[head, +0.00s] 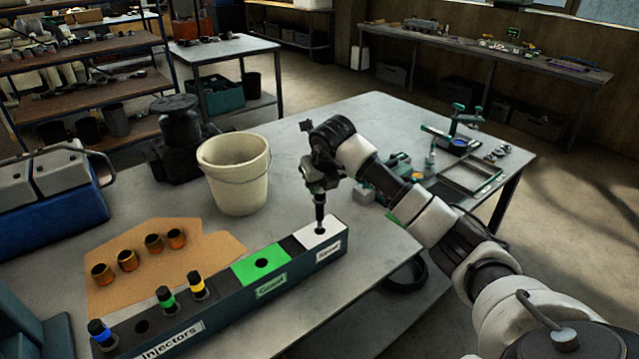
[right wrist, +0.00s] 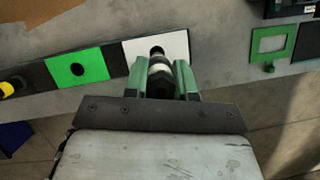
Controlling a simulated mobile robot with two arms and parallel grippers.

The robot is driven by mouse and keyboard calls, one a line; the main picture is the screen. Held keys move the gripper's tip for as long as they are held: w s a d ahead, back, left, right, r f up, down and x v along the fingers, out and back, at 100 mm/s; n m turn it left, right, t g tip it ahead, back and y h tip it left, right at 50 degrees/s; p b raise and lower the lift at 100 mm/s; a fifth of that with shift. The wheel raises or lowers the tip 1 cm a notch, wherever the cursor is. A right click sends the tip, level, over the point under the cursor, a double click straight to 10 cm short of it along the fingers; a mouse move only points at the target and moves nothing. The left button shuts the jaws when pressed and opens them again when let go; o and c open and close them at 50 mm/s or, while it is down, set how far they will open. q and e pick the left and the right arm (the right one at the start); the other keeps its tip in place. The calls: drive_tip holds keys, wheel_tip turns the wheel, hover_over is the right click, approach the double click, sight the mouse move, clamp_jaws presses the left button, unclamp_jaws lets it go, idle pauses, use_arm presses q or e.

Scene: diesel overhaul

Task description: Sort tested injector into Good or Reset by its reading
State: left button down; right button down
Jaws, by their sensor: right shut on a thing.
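The injector rack (head: 215,302) runs along the table's front edge. Its green section (head: 252,261) is labelled Good and has an empty hole. The white section (head: 338,232) at its right end has a label that seems to read Reset. My right gripper (head: 319,190) is over the white section, shut on a dark injector (head: 320,213). The injector is upright, its lower end at the white hole; how deep it sits is unclear. The right wrist view shows the injector (right wrist: 160,78) between green fingers. Three injectors with blue, green and yellow bands stand at the left. My left gripper is out of view.
Several copper-coloured cups (head: 127,260) stand on cardboard behind the rack. A cream bucket (head: 236,185) is behind the rack's middle. A green test device (head: 455,135) and a metal tray (head: 470,176) are at the right. The table centre has bare room.

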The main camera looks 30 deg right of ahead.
sight(320, 196)
drive_tip(key=shift+f, duration=0.1)
drive_tip(key=shift+f+b, duration=1.25)
drive_tip(key=shift+f, duration=0.55)
drive_tip(key=shift+f+b, duration=1.4)
drive_tip(key=shift+f, duration=0.35)
drive_tip(key=shift+f+b, duration=1.05)
drive_tip(key=shift+f, duration=0.15)
